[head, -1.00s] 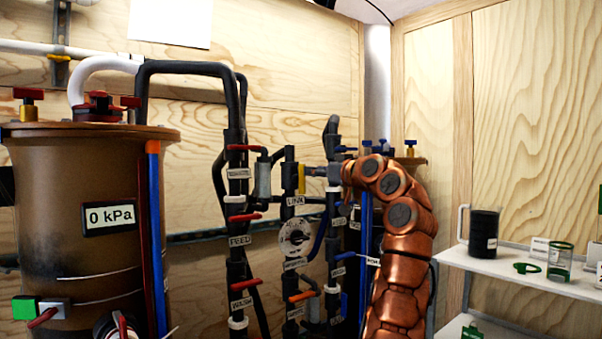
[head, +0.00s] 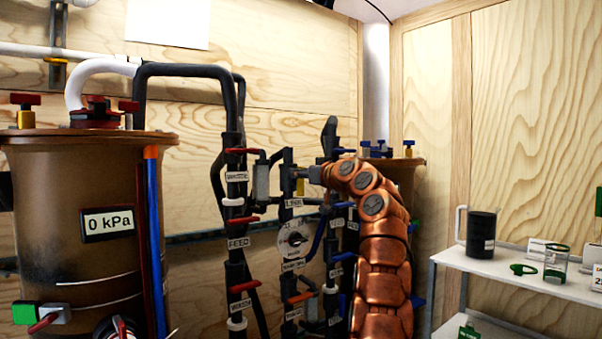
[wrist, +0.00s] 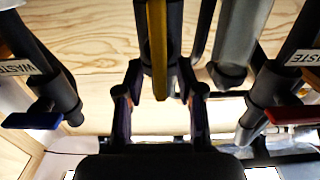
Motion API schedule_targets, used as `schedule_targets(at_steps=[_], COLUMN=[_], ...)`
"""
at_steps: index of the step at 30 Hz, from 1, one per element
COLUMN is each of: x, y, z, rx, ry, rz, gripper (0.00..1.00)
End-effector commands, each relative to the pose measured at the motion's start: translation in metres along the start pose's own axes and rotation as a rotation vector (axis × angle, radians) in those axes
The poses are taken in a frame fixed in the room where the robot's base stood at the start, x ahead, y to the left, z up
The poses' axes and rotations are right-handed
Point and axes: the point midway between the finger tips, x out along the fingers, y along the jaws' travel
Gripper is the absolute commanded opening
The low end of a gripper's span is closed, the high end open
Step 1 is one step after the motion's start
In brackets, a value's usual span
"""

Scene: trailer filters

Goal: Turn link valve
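The link valve's yellow handle (wrist: 157,50) hangs down in front of a dark pipe in the wrist view. In the head view a small part of the yellow handle (head: 300,187) shows above the LINK label (head: 293,203). My gripper (wrist: 160,75) is open, with one dark finger on each side of the yellow handle; the handle's lower end lies between the fingers in the picture. I cannot tell whether either finger touches it. In the head view my gripper (head: 313,175) is beside the valve, and my copper arm partly hides the pipes to its right.
A blue handle (wrist: 35,118) and a red handle (wrist: 293,115) flank the gripper in the wrist view. A round dial (head: 294,239) sits below the LINK label. A brown tank (head: 75,270) reading 0 kPa stands left. A shelf (head: 500,262) with a black mug (head: 481,232) is right.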

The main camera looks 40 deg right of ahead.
Motion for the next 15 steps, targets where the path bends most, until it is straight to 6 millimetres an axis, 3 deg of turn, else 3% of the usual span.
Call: schedule_targets(at_steps=[4, 15], x=[0.0, 0.0], y=[0.0, -0.0001], z=[0.0001, 0.0], rx=[0.0, 0.0], ry=[0.0, 0.0], rz=[0.0, 0.0], gripper=[0.38, 0.0])
